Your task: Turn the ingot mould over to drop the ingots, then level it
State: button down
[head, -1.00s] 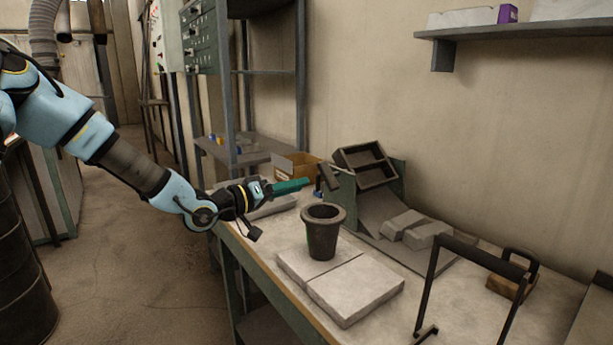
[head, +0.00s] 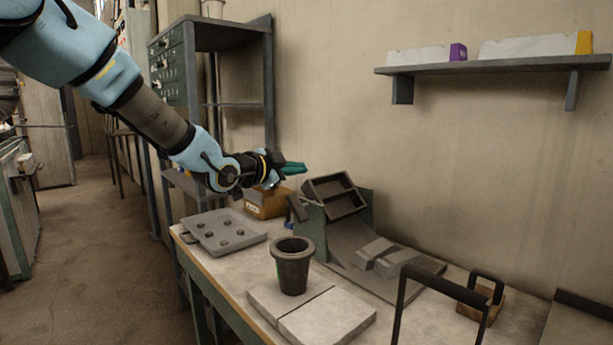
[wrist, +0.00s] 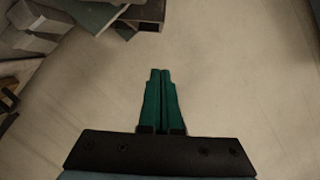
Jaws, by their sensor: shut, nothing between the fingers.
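The ingot mould (head: 334,196) is a dark, tilted box with two compartments, held in a green-sided stand (head: 368,213). Its open face is toward me, and both compartments look empty. A dark handle (head: 298,209) sticks out at its left. Two grey ingots (head: 375,252) lie on the sloping plate below. My gripper (head: 293,168), with green fingers, is shut and empty, above and left of the mould, apart from it. The closed fingers show in the wrist view (wrist: 160,98) against the wall, with part of the stand at the upper left.
A dark crucible (head: 292,263) stands on pale slabs (head: 330,318). A grey tray (head: 222,234) with several small dark pieces lies at the left. A cardboard box (head: 268,203) sits behind it. A black handled frame (head: 402,296) stands front right.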

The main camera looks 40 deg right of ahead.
jog(key=w+d+f+p, duration=0.3)
jog(key=d+f, duration=0.1)
jog(key=d, duration=0.2)
jog(key=shift+w+d, duration=0.3)
jog(key=shift+d, duration=0.05)
